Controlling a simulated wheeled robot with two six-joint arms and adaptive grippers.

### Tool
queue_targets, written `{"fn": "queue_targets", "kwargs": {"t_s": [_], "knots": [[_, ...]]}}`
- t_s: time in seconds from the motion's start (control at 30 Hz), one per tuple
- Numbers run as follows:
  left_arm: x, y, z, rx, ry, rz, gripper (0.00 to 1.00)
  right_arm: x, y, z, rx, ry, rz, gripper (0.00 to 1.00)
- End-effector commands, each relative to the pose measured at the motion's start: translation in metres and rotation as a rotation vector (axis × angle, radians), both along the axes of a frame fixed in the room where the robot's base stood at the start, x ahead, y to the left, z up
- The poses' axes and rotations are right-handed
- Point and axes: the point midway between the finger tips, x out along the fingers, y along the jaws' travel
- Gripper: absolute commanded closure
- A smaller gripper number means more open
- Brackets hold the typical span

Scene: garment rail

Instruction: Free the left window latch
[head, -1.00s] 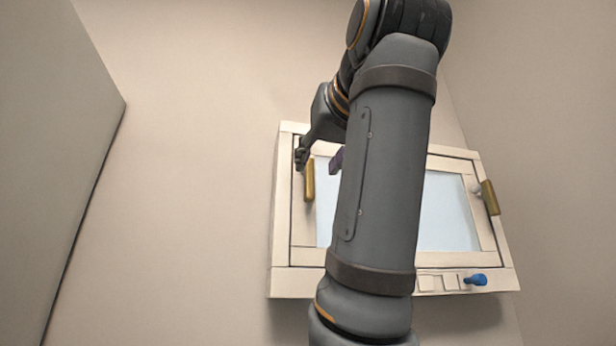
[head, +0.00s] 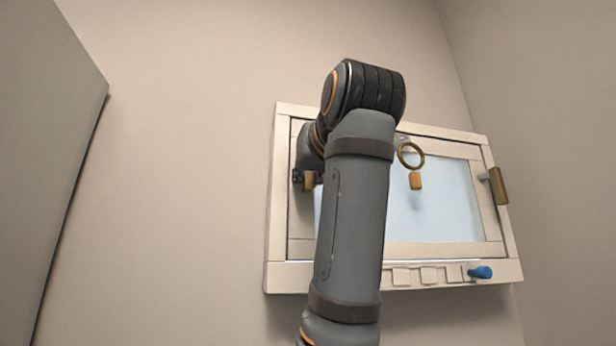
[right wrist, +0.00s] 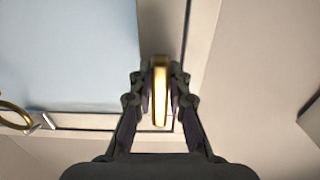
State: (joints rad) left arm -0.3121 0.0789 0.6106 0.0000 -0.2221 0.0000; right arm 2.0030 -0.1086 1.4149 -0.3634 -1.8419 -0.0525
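The left window latch (head: 309,181), a brass-coloured bar, sits on the left side of a cream-framed window (head: 283,215) on the wall. My right gripper (head: 303,180) is at this latch, partly hidden behind my own arm in the head view. In the right wrist view the latch (right wrist: 161,92) stands lengthwise between the two fingers (right wrist: 161,98). The fingers are drawn in close on both its sides and appear to touch it. A similar right latch (head: 498,186) is on the window's right side. My left gripper is not in view.
A blue knob (head: 480,272) and several small plates (head: 402,277) line the bottom frame. A grey panel (head: 45,150) stands at far left. The wall between is clear.

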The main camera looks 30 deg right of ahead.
Motion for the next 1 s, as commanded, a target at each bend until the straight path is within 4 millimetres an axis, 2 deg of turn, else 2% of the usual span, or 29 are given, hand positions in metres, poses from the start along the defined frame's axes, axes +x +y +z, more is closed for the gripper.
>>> {"fn": "queue_targets", "kwargs": {"t_s": [0.3, 0.67, 1.0], "knots": [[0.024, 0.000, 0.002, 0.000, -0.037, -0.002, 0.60, 0.001, -0.001, -0.001, 0.002, 0.003, -0.002, 1.00], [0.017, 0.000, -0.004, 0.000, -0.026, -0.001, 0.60, -0.001, -0.004, -0.001, -0.057, 0.017, -0.003, 1.00], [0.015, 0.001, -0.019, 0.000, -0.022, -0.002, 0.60, -0.004, -0.017, 0.000, -0.305, 0.081, -0.004, 1.00]]}}
